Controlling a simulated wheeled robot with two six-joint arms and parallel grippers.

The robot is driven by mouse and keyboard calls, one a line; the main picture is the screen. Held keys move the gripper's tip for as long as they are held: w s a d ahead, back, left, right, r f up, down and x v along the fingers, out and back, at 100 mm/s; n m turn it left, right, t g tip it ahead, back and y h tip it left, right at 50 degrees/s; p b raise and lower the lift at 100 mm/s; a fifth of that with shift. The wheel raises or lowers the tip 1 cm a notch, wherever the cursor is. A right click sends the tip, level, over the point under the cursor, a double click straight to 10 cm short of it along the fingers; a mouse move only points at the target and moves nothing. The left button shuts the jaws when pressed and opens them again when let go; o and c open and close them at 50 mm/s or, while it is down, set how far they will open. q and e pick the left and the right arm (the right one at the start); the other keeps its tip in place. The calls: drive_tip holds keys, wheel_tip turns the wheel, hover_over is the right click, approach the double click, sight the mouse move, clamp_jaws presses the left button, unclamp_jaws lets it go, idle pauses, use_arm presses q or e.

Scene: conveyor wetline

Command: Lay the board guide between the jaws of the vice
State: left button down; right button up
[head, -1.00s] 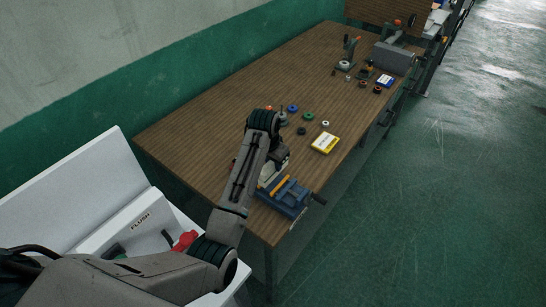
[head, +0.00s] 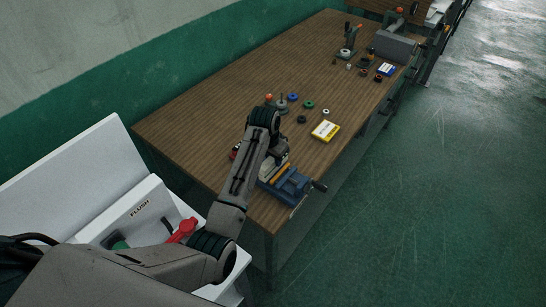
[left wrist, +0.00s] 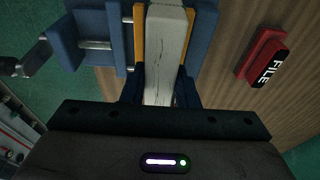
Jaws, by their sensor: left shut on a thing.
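The blue vice (head: 291,186) stands at the near end of the wooden bench, with orange-faced jaws (head: 281,173). In the left wrist view the vice (left wrist: 203,28) shows with one orange jaw face (left wrist: 139,35) on each side of the pale board guide (left wrist: 166,45). My left gripper (left wrist: 160,97) is shut on the board guide, its dark fingers on both sides of it. The guide lines up lengthwise with the gap; I cannot tell how deep it sits. In the head view my left gripper (head: 275,157) is over the vice and mostly hides the guide. My right gripper is not seen.
A red block labelled FILE (left wrist: 262,58) lies beside the vice. A yellow box (head: 325,131) and several small rings lie farther along the bench (head: 210,130). A white FLUSH unit (head: 140,212) stands at the left. The vice handle (head: 319,186) sticks out at the bench edge.

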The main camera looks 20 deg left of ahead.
use_arm(q)
drive_tip(key=shift+f, duration=0.55)
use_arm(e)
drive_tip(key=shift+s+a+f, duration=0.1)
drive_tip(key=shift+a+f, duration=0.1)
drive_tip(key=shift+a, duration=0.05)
use_arm(q)
drive_tip(key=c, duration=1.1)
unclamp_jaws()
drive_tip(key=shift+o, duration=0.2)
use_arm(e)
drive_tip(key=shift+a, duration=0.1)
use_arm(q)
drive_tip(key=shift+r, duration=0.15)
drive_tip(key=shift+r+b, duration=0.35)
drive_tip(key=r+b, duration=0.1)
drive_tip(key=r, duration=0.2)
drive_tip(key=s+r+b, duration=0.1)
drive_tip(key=r, duration=0.1)
drive_tip(key=r+b, duration=0.1)
drive_tip(key=r, duration=0.2)
drive_tip(key=shift+s+a+r, duration=0.3)
drive_tip(key=shift+s, duration=0.1)
drive_tip(key=shift+s+r, duration=0.15)
drive_tip(key=shift+r, duration=0.4)
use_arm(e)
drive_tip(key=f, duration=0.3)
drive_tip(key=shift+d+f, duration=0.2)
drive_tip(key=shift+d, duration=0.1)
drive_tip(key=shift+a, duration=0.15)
